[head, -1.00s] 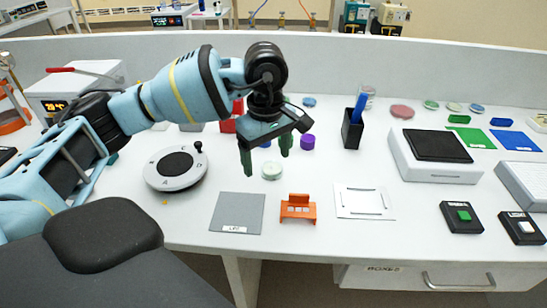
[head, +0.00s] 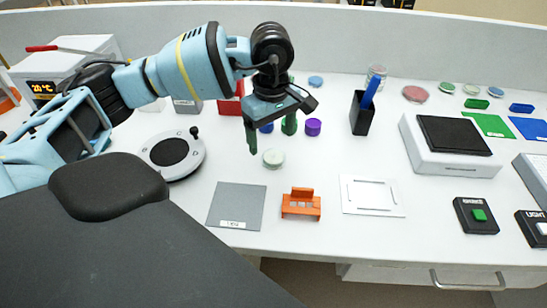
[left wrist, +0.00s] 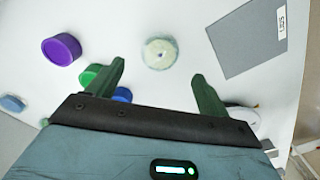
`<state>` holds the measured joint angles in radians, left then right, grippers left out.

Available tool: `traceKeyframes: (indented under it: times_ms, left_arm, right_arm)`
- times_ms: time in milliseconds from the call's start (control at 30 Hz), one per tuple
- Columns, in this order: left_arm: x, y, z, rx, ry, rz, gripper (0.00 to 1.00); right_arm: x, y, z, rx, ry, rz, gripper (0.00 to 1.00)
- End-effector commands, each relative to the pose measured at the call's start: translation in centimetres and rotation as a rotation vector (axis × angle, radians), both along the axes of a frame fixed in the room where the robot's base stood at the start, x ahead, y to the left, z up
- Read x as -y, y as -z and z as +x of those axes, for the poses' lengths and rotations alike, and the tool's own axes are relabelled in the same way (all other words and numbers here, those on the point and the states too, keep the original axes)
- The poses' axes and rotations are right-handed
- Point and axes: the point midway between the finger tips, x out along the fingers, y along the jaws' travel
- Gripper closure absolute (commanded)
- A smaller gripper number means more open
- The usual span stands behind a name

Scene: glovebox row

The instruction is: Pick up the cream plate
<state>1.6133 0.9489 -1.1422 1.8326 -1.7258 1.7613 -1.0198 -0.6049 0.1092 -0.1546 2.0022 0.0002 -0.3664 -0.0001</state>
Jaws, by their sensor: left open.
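The cream plate (head: 274,158) is a small round pale dish lying flat on the white bench. My left gripper (head: 271,142) hangs above the bench with its two green fingers pointing down, just behind the plate in the head view. It is open, with nothing between its fingers. In the left wrist view the plate (left wrist: 160,54) shows whole, just beyond and between the open fingertips (left wrist: 158,71), apart from them. My right gripper is not in view.
A purple cap (head: 313,127) stands close to the right finger, with blue and green ones partly hidden behind the fingers. A grey mat (head: 236,205) and an orange rack (head: 301,204) lie in front. A round dial device (head: 172,153) is left; a black pen holder (head: 361,114) is right.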

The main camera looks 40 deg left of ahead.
Motion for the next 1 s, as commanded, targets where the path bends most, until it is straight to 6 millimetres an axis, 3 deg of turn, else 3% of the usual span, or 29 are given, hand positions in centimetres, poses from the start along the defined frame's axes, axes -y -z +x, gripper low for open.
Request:
traceKeyframes:
  times_ms: [133,400,733,1000]
  left_arm:
    - [0.1,0.8,-0.1,-0.003,0.000,0.001,0.21]
    - [0.4,4.4,0.0,-0.001,-0.001,0.000,0.21]
    - [0.5,5.2,0.0,0.000,-0.001,0.000,0.21]
    - [0.5,5.1,0.0,0.000,-0.001,0.000,0.55]
  right_arm:
    - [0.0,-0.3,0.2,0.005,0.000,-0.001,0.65]
    - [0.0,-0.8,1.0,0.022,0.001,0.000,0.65]
    - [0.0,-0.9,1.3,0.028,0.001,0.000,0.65]
    - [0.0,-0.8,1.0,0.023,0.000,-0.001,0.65]
